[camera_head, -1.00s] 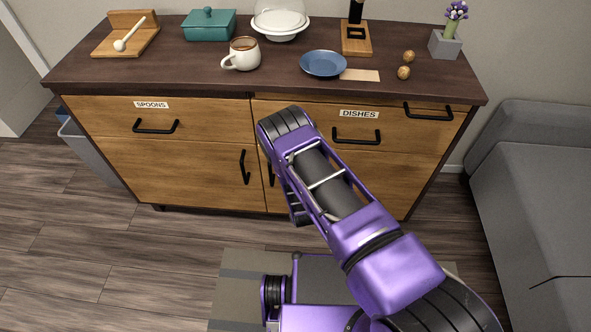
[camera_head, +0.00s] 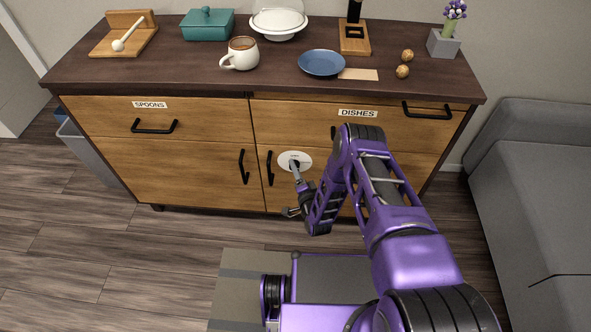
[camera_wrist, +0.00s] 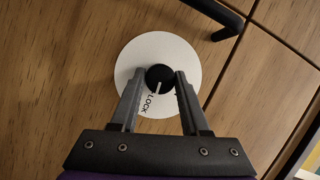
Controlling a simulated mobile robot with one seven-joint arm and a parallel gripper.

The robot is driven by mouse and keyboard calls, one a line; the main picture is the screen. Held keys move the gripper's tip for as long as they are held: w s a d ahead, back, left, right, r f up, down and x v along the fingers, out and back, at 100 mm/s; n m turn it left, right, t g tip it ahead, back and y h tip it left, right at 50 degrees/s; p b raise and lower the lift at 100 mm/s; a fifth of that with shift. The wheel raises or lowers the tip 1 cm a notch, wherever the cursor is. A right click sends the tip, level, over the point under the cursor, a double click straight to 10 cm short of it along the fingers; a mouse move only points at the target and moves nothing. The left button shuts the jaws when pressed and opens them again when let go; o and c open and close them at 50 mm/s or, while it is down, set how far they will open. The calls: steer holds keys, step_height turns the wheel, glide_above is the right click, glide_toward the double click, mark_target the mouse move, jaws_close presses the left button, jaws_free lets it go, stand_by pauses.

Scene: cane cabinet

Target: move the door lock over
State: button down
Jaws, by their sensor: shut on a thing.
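The door lock is a round white plate (camera_head: 288,157) on the lower right cabinet door, to the right of the door handles. In the wrist view the white plate (camera_wrist: 150,47) carries a black knob (camera_wrist: 159,72) with a pale pointer line directed toward the bottom of the picture, near the printed word LOCK. My gripper (camera_head: 297,166) reaches the lock from the front. In the wrist view my gripper (camera_wrist: 158,80) has one finger on each side of the knob and is shut on it. The fingers cover part of the plate and its print.
Black bar handles (camera_head: 269,168) and (camera_head: 244,166) stand out beside the lock; one handle (camera_wrist: 225,17) is close by in the wrist view. Drawers labelled SPOONS (camera_head: 150,105) and DISHES (camera_head: 358,113) are shut. A grey sofa (camera_head: 535,190) stands at right.

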steer(key=shift+m, duration=0.6)
steer(key=shift+t, duration=0.3)
steer(key=shift+c, duration=1.9)
jaws_free()
steer(key=shift+s, duration=0.1)
